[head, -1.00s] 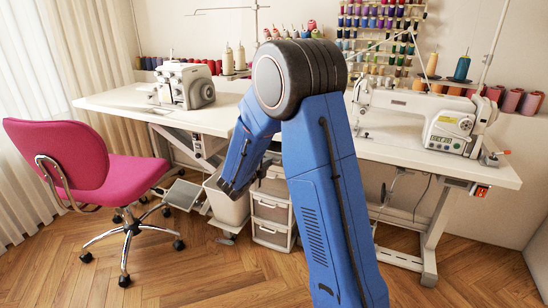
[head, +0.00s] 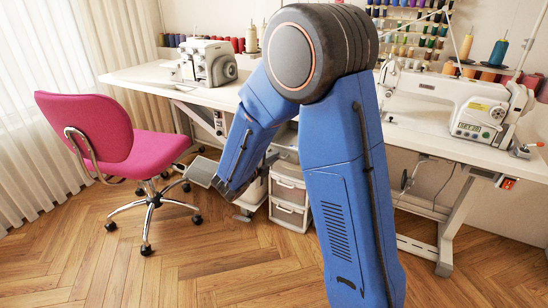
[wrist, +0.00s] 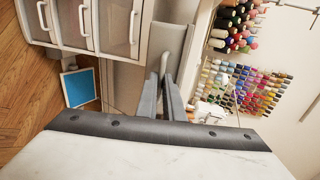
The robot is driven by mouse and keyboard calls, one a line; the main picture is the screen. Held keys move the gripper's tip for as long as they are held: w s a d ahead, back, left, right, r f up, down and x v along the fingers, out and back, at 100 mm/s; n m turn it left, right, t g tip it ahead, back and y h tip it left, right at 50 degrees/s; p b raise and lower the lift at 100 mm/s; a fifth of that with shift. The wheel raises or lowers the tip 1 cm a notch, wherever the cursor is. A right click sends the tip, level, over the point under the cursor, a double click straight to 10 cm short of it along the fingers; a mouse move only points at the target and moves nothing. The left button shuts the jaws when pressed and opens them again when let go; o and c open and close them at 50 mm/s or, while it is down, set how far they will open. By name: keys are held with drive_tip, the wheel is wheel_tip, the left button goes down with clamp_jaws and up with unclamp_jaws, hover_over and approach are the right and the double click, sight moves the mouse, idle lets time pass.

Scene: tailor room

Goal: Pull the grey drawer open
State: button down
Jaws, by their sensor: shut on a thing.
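The grey drawer (wrist: 172,45) shows in the wrist view as a plain grey panel at the end of a row of paler drawer fronts. That view is turned on its side. My gripper (wrist: 161,78) is at this panel, its two grey fingers closed around a thin pale handle that they mostly hide. In the head view the drawer unit (head: 289,195) stands under the white table, partly behind my blue arm. My gripper is mostly hidden there. I cannot tell how far the grey drawer stands out.
A pink chair (head: 88,135) stands at the left. The white table (head: 150,80) carries an overlock machine (head: 208,65) and a sewing machine (head: 450,100). A pedal plate (head: 201,171) is under the table. The wooden floor in front is clear.

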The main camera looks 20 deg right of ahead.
drive_tip(key=c, duration=1.9)
unclamp_jaws()
drive_tip(key=shift+a, duration=0.1)
drive_tip(key=v, duration=1.7)
drive_tip(key=shift+a, duration=0.15)
